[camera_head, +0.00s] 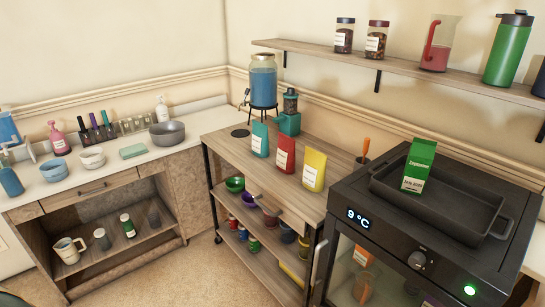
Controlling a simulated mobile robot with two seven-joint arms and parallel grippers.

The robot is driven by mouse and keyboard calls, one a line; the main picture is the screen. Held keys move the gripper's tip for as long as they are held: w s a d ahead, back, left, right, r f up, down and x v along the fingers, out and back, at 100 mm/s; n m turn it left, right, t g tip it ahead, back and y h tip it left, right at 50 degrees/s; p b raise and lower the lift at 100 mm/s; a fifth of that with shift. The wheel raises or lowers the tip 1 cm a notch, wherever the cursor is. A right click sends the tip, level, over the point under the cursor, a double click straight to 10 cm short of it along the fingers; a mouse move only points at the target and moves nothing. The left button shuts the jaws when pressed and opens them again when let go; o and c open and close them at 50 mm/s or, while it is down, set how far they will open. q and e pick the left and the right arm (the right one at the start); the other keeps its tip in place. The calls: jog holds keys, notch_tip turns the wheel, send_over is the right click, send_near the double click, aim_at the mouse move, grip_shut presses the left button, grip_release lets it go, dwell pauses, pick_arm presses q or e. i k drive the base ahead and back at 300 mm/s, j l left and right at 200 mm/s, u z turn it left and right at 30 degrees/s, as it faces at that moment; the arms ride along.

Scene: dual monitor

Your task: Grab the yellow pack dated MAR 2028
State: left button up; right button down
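A yellow pack (314,171) stands upright on the wooden top of the cart (222,148), at the right end of a row of packs. It has a white label whose print is too small to read, so I cannot tell its date. A red pack (285,155) and a teal pack (260,139) stand to its left. A green pack (419,166) stands in the black tray (484,211) on the black appliance; its label is hard to read. Neither of my grippers shows in the head view.
The black appliance (390,238) with a "9°C" display stands right of the cart, with an orange pack (363,255) inside. A blue-filled dispenser (263,84) and a grinder (290,112) stand behind the packs. Bowls and cans sit on the lower shelves. Floor (215,275) is clear at front left.

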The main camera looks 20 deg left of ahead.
aim_at(315, 168)
jog(key=i+j, duration=0.1)
jog(key=j, duration=0.25)
jog(key=i+j, duration=0.15)
jog(key=j, duration=0.15)
jog(key=i+j, duration=0.1)
jog(key=j, duration=0.25)
jog(key=i+j, duration=0.15)
jog(key=j, duration=0.15)
jog(key=i+j, duration=0.1)
jog(key=j, duration=0.25)
